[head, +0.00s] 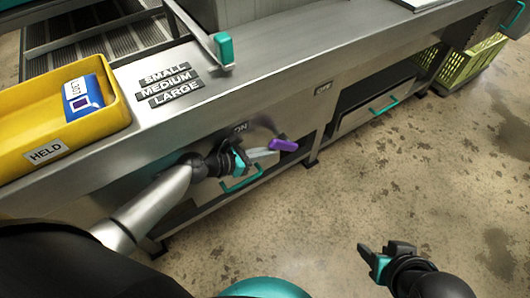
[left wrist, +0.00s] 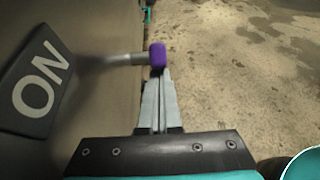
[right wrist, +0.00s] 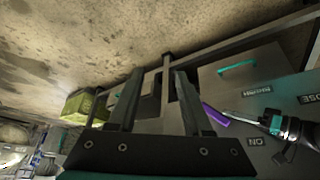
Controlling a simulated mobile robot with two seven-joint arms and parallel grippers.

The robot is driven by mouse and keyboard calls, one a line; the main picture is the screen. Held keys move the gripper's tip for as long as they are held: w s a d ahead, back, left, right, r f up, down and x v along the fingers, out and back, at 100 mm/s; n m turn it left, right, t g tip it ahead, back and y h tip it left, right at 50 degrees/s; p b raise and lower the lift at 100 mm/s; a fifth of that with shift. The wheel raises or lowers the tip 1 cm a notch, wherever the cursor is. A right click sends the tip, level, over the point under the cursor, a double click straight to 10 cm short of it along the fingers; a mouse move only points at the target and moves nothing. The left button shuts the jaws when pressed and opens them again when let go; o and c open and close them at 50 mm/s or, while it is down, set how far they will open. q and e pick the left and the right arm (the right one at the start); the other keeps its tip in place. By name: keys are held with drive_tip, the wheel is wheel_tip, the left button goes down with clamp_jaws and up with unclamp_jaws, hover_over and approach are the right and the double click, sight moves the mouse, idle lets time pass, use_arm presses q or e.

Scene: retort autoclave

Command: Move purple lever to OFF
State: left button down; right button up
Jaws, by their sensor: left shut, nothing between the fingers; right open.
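The purple lever (head: 283,145) sticks out from the steel bench's front panel, on a grey metal shaft seen in the left wrist view (left wrist: 157,55). It stands near the ON label (head: 240,127); the OFF label (head: 323,89) is further right along the panel. My left gripper (head: 274,153) is shut and empty, its fingertips right at the purple grip; whether they touch it I cannot tell. My right gripper (head: 378,252) is open and empty over the floor, away from the bench. The lever also shows in the right wrist view (right wrist: 215,114).
A yellow HELD tray (head: 105,122) with a blue-and-white box (head: 84,97) sits on the bench top beside SMALL, MEDIUM and LARGE labels. Teal handles (head: 242,180) are below the lever. A green crate (head: 468,62) stands far right. The floor in front is clear.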

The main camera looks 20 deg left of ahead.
sight(273, 141)
use_arm(q)
drive_tip(key=r+p, duration=0.1)
drive_tip(key=w+r+p, duration=0.1)
drive_tip(key=p, duration=0.1)
drive_tip(key=d+r+p, duration=0.1)
drive_tip(key=shift+w, duration=0.3)
drive_tip(key=shift+w+d+r+p, duration=0.2)
drive_tip(key=shift+w+d+p, duration=0.05)
drive_tip(key=shift+p, duration=0.3)
use_arm(e)
wheel_tip(273, 141, down, 10)
drive_tip(key=s+d+g, duration=0.1)
drive_tip(key=s+g, duration=0.1)
drive_tip(key=shift+s+g+h, duration=0.2)
drive_tip(key=shift+g+h, duration=0.1)
use_arm(q)
drive_tip(key=shift+f, duration=0.1)
